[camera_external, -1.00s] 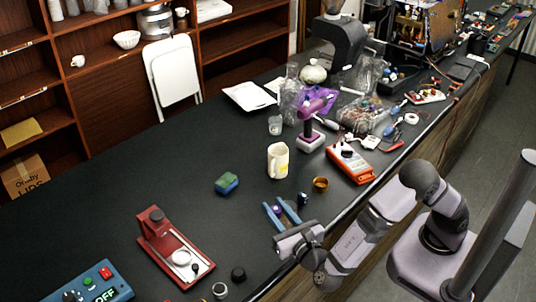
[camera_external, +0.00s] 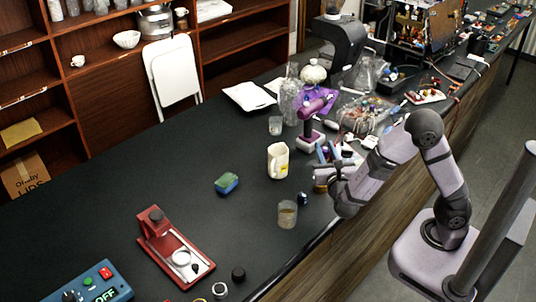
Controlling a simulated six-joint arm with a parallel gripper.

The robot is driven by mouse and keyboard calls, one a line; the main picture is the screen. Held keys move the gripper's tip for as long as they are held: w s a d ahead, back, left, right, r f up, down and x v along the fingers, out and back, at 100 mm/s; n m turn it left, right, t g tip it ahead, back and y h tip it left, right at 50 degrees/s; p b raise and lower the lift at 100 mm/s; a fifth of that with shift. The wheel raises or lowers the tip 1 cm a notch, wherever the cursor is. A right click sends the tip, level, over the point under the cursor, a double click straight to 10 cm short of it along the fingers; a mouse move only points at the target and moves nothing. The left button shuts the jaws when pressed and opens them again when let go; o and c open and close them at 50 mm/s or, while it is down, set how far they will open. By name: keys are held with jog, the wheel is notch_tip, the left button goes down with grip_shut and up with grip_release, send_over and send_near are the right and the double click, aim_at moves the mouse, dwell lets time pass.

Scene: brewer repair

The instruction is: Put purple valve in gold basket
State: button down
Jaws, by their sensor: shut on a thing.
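The valve is too small and too covered by the fingers to make out now. The gold basket (camera_external: 319,188) is a small golden cup on the bench, just below the gripper in the picture. My gripper partly covers it, and I cannot see into it.
A cream mug (camera_external: 278,161) stands left of the gripper. A clear cup (camera_external: 287,214) and a small dark blue piece (camera_external: 303,199) are nearer. A purple tool (camera_external: 312,107) stands behind.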

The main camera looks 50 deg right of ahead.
jog(key=shift+s+f+n+t+y, duration=0.25)
jog(key=shift+f+n+t+y, duration=0.2)
jog(key=shift+f, duration=0.2)
jog(key=shift+w+a+f, duration=0.15)
jog(key=shift+a+f, duration=0.1)
jog(key=shift+f+p, duration=0.3)
jog(key=shift+f, duration=4.55)
jog(key=shift+f, duration=0.2)
jog(key=c, duration=1.4)
grip_release()
jog(key=shift+c, duration=0.2)
jog(key=shift+r, duration=0.15)
jog(key=shift+a, duration=0.1)
